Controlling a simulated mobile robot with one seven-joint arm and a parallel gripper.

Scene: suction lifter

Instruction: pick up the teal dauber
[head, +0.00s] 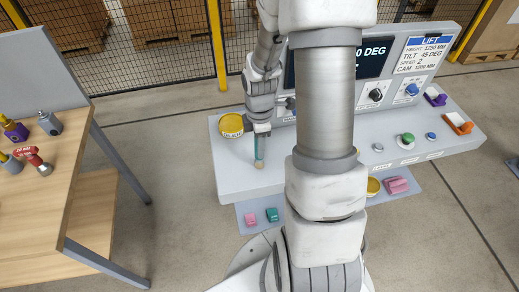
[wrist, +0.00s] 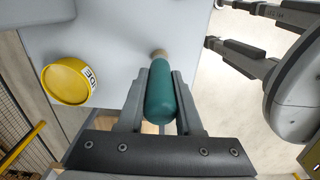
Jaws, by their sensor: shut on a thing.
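The teal dauber (wrist: 161,95) is a round teal cylinder with a small beige tip (wrist: 158,54). My gripper (wrist: 159,78) is shut on it, one finger along each side. In the head view the dauber (head: 259,147) hangs upright, tip down, from my gripper (head: 260,132), over the left part of the grey console (head: 233,180). I cannot tell whether its tip touches the console surface.
A yellow round tin (head: 231,125) stands left of the dauber. Pink and teal blocks (head: 261,217) lie on a ledge in front. The console's display and knobs are at right.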

